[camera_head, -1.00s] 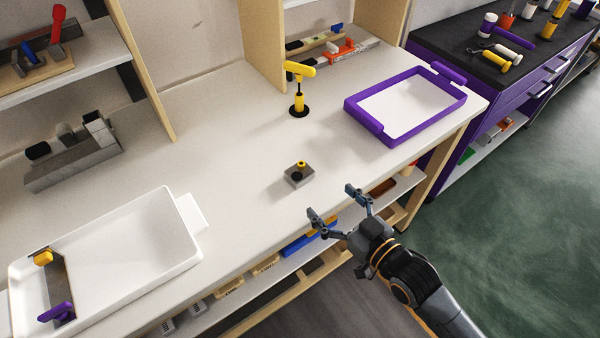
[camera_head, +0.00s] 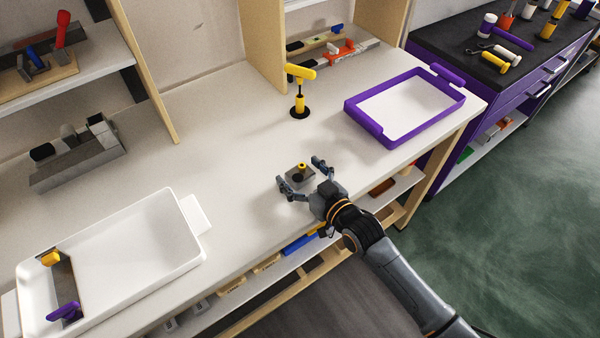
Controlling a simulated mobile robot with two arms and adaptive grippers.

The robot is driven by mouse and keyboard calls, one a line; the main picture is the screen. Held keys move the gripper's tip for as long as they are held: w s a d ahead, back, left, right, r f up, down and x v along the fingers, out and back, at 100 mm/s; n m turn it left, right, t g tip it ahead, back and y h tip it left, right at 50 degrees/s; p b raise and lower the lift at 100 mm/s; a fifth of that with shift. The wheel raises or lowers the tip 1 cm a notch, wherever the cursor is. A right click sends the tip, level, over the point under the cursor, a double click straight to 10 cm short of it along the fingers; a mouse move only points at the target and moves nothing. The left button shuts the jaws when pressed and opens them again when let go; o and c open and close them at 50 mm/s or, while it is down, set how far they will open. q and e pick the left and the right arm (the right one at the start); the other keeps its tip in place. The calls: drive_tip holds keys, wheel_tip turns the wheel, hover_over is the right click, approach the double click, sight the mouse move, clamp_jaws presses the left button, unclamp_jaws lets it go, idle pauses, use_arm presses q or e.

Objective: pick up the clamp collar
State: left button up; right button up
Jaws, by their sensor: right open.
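My left gripper is not in view.
A yellow T-shaped tool (camera_head: 299,92) stands upright behind the block. A purple-rimmed tray (camera_head: 372,127) is at the right and a white tray (camera_head: 187,267) at the lower left. A shelf (camera_head: 318,237) with several items runs below the table. The table's middle is clear.

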drive_tip(key=shift+s, duration=0.1)
drive_tip(key=shift+c, duration=0.4)
drive_tip(key=c, duration=1.4)
drive_tip(key=shift+o, duration=0.2)
drive_tip(key=shift+r, duration=0.1)
